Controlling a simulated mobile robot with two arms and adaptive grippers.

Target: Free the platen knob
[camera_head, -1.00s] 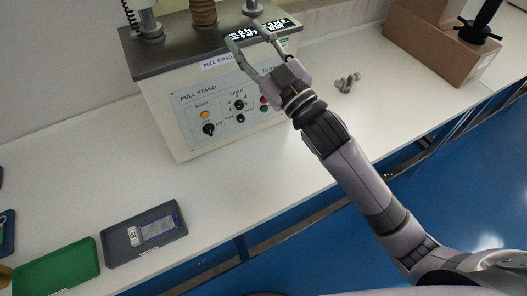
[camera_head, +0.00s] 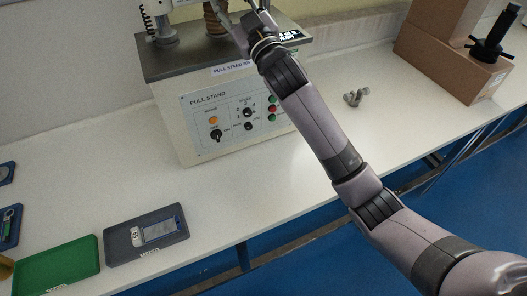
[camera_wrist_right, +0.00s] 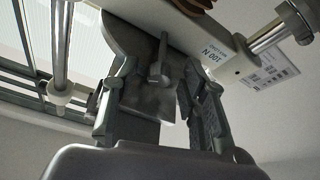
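The pull stand (camera_head: 235,110) stands on the white bench, with switches and lights on its front panel. My right arm reaches over it, and the right gripper (camera_head: 242,12) is at the top edge of the head view, partly cut off. In the right wrist view the right gripper (camera_wrist_right: 155,90) has its two fingers apart. A grey metal rod with a rounded end (camera_wrist_right: 158,72) shows between them, in front of a grey plate; I cannot tell whether either finger touches it. I cannot make out for certain which part is the platen knob.
A grey tray (camera_head: 112,246) with a pale item and a green tray (camera_head: 60,270) lie on the front left of the bench. A small metal fitting (camera_head: 355,97) lies right of the stand. Cardboard boxes (camera_head: 440,60) stand at the back right.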

